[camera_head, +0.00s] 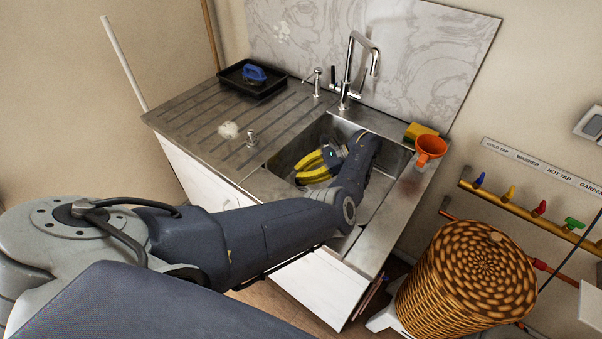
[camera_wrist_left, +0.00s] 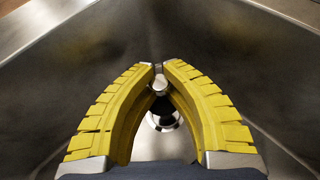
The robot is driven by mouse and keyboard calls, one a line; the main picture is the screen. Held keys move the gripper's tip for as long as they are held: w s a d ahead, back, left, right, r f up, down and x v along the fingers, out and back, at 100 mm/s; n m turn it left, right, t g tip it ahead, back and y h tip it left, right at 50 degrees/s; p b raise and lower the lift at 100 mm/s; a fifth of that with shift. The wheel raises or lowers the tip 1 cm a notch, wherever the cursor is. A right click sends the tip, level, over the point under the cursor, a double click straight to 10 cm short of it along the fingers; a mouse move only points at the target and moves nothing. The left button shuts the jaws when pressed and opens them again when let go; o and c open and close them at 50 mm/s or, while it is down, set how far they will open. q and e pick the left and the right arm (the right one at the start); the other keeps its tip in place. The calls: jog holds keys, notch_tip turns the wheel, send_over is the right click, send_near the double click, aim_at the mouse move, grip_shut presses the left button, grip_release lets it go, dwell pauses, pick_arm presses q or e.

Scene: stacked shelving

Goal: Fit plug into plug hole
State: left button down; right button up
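My left gripper (camera_head: 299,168) reaches down into the sink basin (camera_head: 281,163), its two yellow fingers drawn together at the tips. In the left wrist view, the fingertips (camera_wrist_left: 159,68) close on a small silver plug (camera_wrist_left: 160,86), whose rounded end shows just inside the tips. A round metal-rimmed plug hole (camera_wrist_left: 163,121) with a dark middle shows behind and between the fingers, at the bottom of the basin. The plug's far side is hidden by the fingers. The plug and hole cannot be made out in the head view. My right gripper is not in view.
A chrome tap (camera_head: 349,75) stands behind the basin. A sponge (camera_head: 419,131) and an orange funnel (camera_head: 430,148) sit at its right edge. The drainer at left holds a black tray (camera_head: 232,74) with a blue brush (camera_head: 253,72), and a small metal fitting (camera_head: 251,138).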

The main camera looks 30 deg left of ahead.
aim_at(301, 185)
pick_arm(q)
notch_tip(301, 185, down, 2)
jog(key=shift+f, duration=0.1)
jog(key=shift+w+f, duration=0.25)
jog(key=shift+f, duration=0.5)
jog(key=shift+s+f, duration=0.2)
jog(key=shift+f, duration=0.45)
jog(key=shift+s+f, duration=0.1)
jog(key=shift+f, duration=0.15)
dwell(2.0)
jog(key=shift+a, duration=0.1)
dwell(0.9)
